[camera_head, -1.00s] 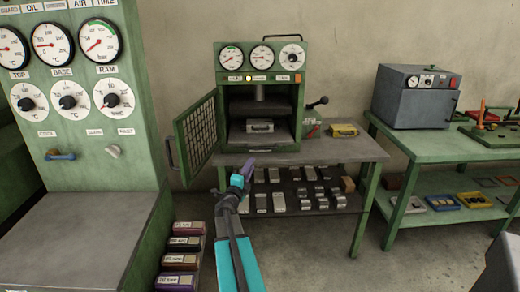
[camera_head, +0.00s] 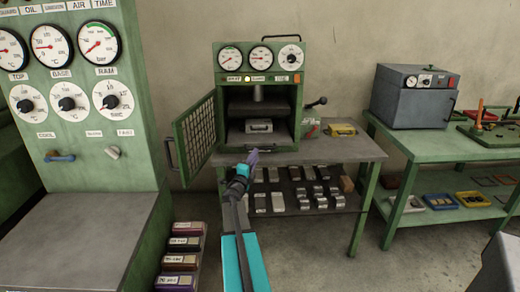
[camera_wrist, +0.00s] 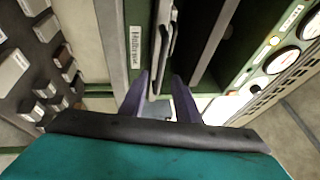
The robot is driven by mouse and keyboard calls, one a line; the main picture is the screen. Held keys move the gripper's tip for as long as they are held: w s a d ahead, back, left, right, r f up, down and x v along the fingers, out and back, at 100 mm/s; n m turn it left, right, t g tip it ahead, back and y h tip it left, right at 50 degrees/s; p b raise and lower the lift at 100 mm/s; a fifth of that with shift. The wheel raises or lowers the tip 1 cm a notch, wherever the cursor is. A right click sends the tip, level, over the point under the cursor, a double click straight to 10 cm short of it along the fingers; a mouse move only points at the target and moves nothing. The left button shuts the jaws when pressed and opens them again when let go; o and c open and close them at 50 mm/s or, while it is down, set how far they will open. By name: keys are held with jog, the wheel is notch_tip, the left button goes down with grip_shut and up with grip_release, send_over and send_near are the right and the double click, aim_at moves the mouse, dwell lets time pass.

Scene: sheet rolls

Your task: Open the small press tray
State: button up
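The small press (camera_head: 262,62) is a green cabinet on the bench, its mesh door (camera_head: 195,135) swung open to the left. Its grey tray (camera_head: 240,139) lies at the bottom of the opening, with a metal block (camera_head: 259,126) on it. My gripper (camera_head: 252,157) is low in front of the tray. In the wrist view my gripper (camera_wrist: 162,88) has its two purple fingers apart. A metal bar (camera_wrist: 166,40), which looks like the tray's handle, runs along between them in the picture. I cannot tell whether the fingers touch it or how deep it sits.
The large green press (camera_head: 90,150) stands at the left. Several metal blocks (camera_head: 277,202) lie on the shelf under the bench (camera_head: 345,150). A yellow box (camera_head: 341,130) and a lever (camera_head: 317,103) are right of the press. A grey oven (camera_head: 412,96) stands on the right bench.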

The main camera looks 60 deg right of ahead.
jog(key=shift+p+x, duration=0.5)
jog(key=shift+x, duration=3.1)
